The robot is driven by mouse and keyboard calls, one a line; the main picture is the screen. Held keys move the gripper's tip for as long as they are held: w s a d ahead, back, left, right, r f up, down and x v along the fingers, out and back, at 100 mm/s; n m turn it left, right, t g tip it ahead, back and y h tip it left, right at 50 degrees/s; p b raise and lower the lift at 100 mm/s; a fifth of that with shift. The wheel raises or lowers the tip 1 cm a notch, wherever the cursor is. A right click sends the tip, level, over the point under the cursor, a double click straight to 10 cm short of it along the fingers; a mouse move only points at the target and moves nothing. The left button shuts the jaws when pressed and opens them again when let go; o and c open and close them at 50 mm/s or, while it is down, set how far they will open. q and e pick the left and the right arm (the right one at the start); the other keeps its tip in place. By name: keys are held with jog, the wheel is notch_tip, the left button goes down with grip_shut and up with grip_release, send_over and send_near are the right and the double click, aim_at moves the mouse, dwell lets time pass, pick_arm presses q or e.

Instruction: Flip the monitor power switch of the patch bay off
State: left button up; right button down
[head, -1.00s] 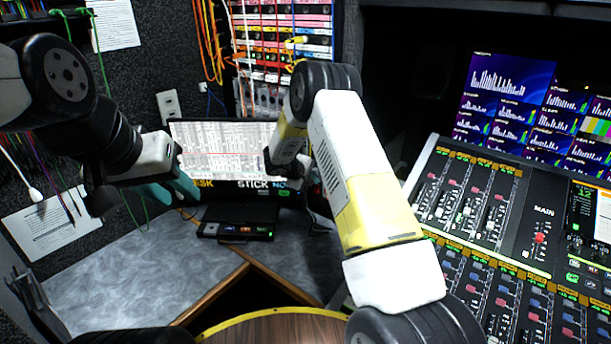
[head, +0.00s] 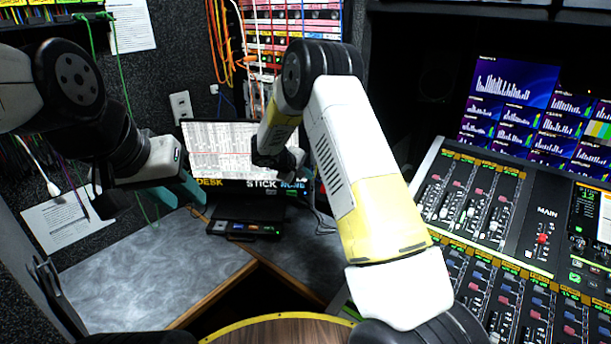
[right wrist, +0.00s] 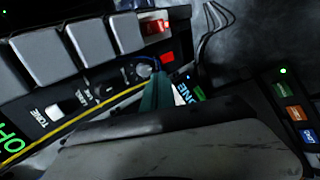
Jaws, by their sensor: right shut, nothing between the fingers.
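The patch bay (head: 293,38) rises at the back with coloured rows and hanging cords. In the right wrist view a dark panel (right wrist: 22,108) carries large grey keys, a "TONE" label and a red-lit switch (right wrist: 155,27) at its right end. I cannot read which switch is monitor power. My right gripper (right wrist: 160,92) shows teal fingers shut and empty, close to the panel's lower right part, below the red-lit switch; contact is unclear. In the head view my right arm hides its fingertips. My left gripper (head: 188,190) hangs left of the screen, its jaw gap not clear.
A screen (head: 222,148) stands on the desk, with a small black box (head: 245,229) with coloured keys in front. The mixing console (head: 490,215) and lit monitors (head: 515,85) fill the right. The left grey desktop (head: 150,265) is clear.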

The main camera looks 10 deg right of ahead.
jog(key=shift+r+v, duration=0.3)
jog(key=shift+v, duration=1.25)
jog(key=shift+w+d, duration=0.15)
jog(key=shift+d, duration=0.1)
jog(key=s+d+r+m+g+y, duration=0.1)
jog(key=s+d+r+m+y, duration=0.2)
jog(key=s+r, duration=0.55)
jog(key=s+d+r+m+g, duration=0.2)
jog(key=s+d+r, duration=0.4)
jog(key=s, duration=0.4)
jog(key=s+a+r+m+t+y, duration=0.1)
jog(key=s+a+r+y, duration=0.1)
jog(key=s, duration=0.9)
jog(key=s+a+r+m+t+y, duration=0.1)
jog(key=s+a+r+m+y, duration=0.1)
jog(key=s, duration=0.9)
jog(key=shift+s+a+r+y, duration=0.2)
jog(key=shift+a+r+y, duration=0.4)
jog(key=shift+r+y, duration=0.45)
jog(key=shift+f, duration=0.1)
